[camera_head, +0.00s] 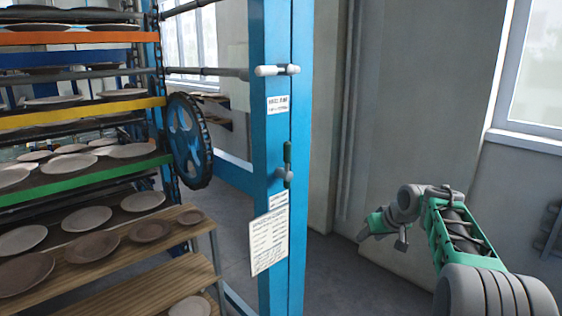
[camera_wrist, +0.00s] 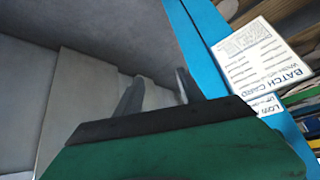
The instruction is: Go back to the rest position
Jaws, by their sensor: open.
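My gripper (camera_head: 366,233) is at the right of the head view, out in the air to the right of the blue frame post and apart from it. In the wrist view its two dark fingers (camera_wrist: 158,92) stand apart with nothing between them. Beyond them are grey wall and floor surfaces. My arm reaches in from the lower right of the head view.
A blue post (camera_head: 273,200) with a batch card (camera_head: 269,242) stands in the middle. Left of it is a blue wheel (camera_head: 187,140), a rack of coloured shelves with plates, and a wooden stand (camera_head: 190,275) with plates. Grey wall and a window (camera_head: 535,75) lie right.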

